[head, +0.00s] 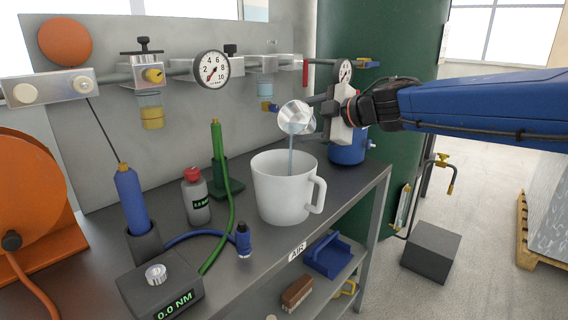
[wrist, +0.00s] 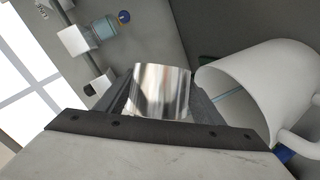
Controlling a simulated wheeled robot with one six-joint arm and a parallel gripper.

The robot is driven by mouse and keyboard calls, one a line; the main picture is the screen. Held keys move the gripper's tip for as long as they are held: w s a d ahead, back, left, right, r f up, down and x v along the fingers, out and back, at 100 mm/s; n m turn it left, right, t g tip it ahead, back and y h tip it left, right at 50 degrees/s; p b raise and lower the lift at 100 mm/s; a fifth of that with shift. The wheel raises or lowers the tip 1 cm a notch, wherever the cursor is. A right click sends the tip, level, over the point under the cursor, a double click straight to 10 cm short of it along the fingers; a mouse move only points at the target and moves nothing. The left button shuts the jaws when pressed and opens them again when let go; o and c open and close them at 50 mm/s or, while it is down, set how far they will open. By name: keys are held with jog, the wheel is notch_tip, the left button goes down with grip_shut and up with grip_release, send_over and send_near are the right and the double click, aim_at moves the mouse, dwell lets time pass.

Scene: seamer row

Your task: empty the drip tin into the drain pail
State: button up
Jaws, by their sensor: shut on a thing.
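The drip tin (head: 294,117) is a small shiny metal tin, held tilted above the white drain pail (head: 283,192). A thin grey-blue stream (head: 290,155) runs from its lip down into the pail's mouth. My gripper (head: 315,112) is shut on the tin, above and slightly right of the pail's centre. In the wrist view the tin (wrist: 162,90) sits between the two dark fingers, and the pail (wrist: 262,85) is at the right with its handle at the lower right. The pail stands upright on the bench. The liquid level inside it is hidden.
A grey bottle with a red cap (head: 196,196), a green tool (head: 220,160) and a blue hose fitting (head: 243,240) stand left of the pail. Gauges and air fittings (head: 212,69) line the wall panel behind. A blue pot (head: 347,150) is behind right. The bench edge is close right.

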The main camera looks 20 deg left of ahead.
aim_at(283, 125)
jog(key=shift+s+r+n+t, duration=0.15)
jog(key=shift+r+n+t, duration=0.2)
jog(key=shift+n, duration=0.15)
dwell(0.8)
jog(key=shift+s+f+n+t, duration=0.2)
jog(key=shift+f+n+t, duration=0.2)
jog(key=shift+n, duration=0.2)
jog(key=shift+c, duration=0.2)
dwell(0.5)
jog(key=shift+s+a+r+n+t+y+p, duration=0.1)
jog(key=shift+s+r+n+t+y+p, duration=0.1)
jog(key=shift+s+n, duration=0.25)
jog(key=shift+s+a+r+n+t+y+p, duration=0.15)
jog(key=shift+s+n+y, duration=0.1)
jog(key=shift+s, duration=0.3)
dwell(0.4)
jog(key=shift+s+f+n+t+p, duration=0.35)
jog(key=shift+f+n+p, duration=0.15)
jog(key=shift+n, duration=0.3)
dwell(0.7)
jog(key=shift+w+d+r+m, duration=0.1)
jog(key=shift+w+r+m, duration=0.3)
jog(key=shift+m, duration=0.4)
jog(key=shift+w+g, duration=0.15)
jog(key=shift+g, duration=0.4)
